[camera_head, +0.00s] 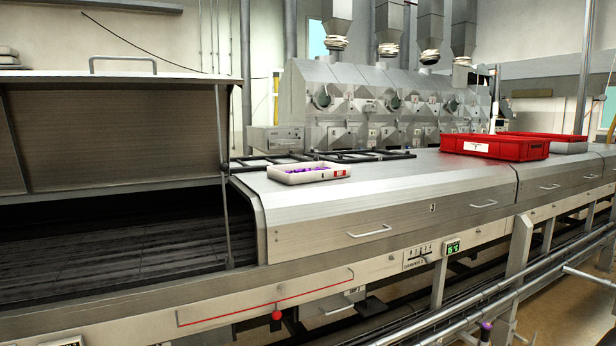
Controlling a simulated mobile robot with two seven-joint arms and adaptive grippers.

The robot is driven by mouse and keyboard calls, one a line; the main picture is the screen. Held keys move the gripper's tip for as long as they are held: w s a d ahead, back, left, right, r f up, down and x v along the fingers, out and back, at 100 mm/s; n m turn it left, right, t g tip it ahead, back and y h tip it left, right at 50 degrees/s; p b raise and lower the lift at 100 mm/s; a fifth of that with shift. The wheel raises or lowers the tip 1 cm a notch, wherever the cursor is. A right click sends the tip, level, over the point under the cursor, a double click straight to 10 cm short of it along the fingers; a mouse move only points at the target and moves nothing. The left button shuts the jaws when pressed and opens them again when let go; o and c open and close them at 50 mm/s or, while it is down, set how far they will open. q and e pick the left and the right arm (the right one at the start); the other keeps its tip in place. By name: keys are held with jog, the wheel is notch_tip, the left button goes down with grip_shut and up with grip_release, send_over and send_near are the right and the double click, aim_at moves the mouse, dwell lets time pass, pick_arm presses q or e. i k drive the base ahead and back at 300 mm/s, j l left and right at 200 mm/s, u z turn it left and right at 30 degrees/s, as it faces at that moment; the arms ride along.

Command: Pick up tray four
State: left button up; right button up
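A small white tray (309,175) with a red label and purple items inside rests on the metal top of the dryer hood, just right of the open section. A larger red tray (494,148) with a white label sits farther right on the hood. I cannot read a number four on either one. Neither of my grippers shows in the head view.
The hood lid (112,135) at the left is raised over a dark opening. Black rails (330,157) lie behind the white tray. A steel machine (375,108) stands at the back. Metal rails (470,298) run along the front. The hood top between the trays is clear.

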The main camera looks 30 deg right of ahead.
aim_at(296, 175)
jog(key=i+l+z, duration=0.15)
jog(key=l, duration=0.25)
jog(key=i+l+z, duration=0.15)
jog(key=l, duration=0.2)
jog(key=i+l+z, duration=0.15)
jog(key=l, duration=0.2)
